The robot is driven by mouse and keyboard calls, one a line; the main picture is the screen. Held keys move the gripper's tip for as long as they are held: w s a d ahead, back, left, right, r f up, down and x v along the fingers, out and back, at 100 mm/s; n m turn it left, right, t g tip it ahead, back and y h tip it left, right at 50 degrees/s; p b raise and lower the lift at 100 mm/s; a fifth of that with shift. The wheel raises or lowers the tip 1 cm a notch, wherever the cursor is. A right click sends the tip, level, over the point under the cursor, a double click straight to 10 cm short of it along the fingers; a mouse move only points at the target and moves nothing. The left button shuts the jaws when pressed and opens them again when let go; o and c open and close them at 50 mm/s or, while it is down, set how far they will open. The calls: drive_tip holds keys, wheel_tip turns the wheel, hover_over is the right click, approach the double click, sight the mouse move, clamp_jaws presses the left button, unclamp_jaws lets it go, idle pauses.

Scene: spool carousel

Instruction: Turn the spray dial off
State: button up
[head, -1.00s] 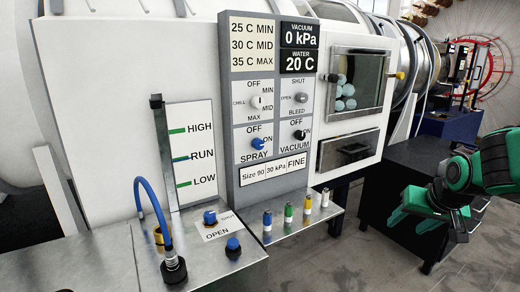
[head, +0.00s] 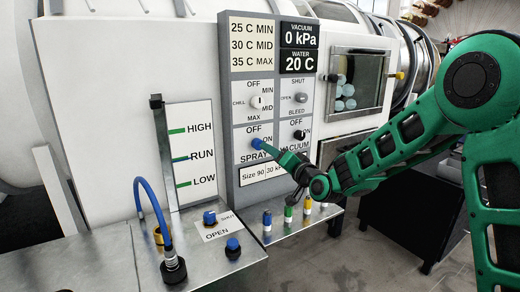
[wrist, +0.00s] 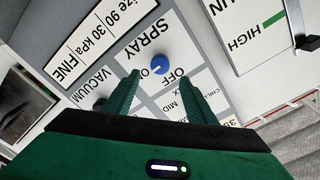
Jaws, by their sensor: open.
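The spray dial (head: 257,144) is a small blue knob on the grey control panel, with OFF above it and ON at its upper right. In the wrist view the blue knob (wrist: 161,62) appears upside down, just beyond and between my two green fingertips. A short white mark on it seems to point sideways, towards the ON side. My gripper (head: 272,151) is open in front of the panel, close to the dial. In the wrist view my gripper (wrist: 158,75) has one finger on each side of the dial; I cannot tell whether they touch it.
The vacuum dial (head: 299,135) is right of the spray dial, and the chill dial (head: 256,102) is above. Several coloured pegs, including a blue one (head: 267,222), stand on the metal shelf below my gripper. A blue hose (head: 150,205) is at left.

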sight(257, 144)
drive_tip(key=x, duration=0.9)
drive_tip(key=shift+s, duration=0.1)
